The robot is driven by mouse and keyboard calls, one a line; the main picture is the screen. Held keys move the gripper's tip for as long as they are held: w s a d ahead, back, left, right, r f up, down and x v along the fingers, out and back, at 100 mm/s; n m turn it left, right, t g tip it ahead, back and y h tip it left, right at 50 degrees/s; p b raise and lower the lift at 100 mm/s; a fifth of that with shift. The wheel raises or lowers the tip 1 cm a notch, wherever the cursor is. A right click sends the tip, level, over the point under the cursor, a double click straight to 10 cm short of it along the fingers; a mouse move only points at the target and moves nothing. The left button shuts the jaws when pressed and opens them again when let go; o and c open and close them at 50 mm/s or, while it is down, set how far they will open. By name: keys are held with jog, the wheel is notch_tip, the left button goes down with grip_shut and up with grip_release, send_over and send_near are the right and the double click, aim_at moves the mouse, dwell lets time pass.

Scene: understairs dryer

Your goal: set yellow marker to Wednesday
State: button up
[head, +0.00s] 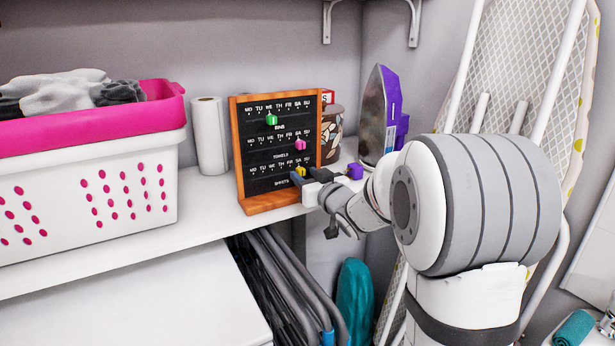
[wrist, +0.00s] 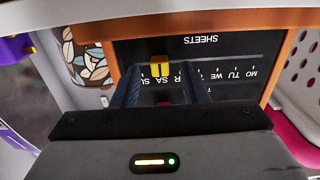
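The black chart board (head: 263,160) in an orange wooden frame stands upright on the white shelf, with three rows of days. The yellow marker (head: 299,172) is on the bottom row, SHEETS, at about SA. My gripper (head: 302,178) is in front of that row, at its right end. In the wrist view the board appears upside down. There the yellow marker (wrist: 160,66) lies between my two fingers (wrist: 158,86), with a visible gap on each side. The fingers are open; I cannot tell how deep they reach around it.
A green marker (head: 271,119) sits on the top row, a pink marker (head: 300,145) on the middle row. A paper roll (head: 208,136) and a laundry basket (head: 85,195) stand left. A patterned pot (head: 332,138) and a purple iron (head: 380,112) stand close on the right.

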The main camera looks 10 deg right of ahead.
jog(key=shift+w+a, duration=0.15)
jog(key=shift+w, duration=0.3)
jog(key=shift+c, duration=0.3)
grip_shut()
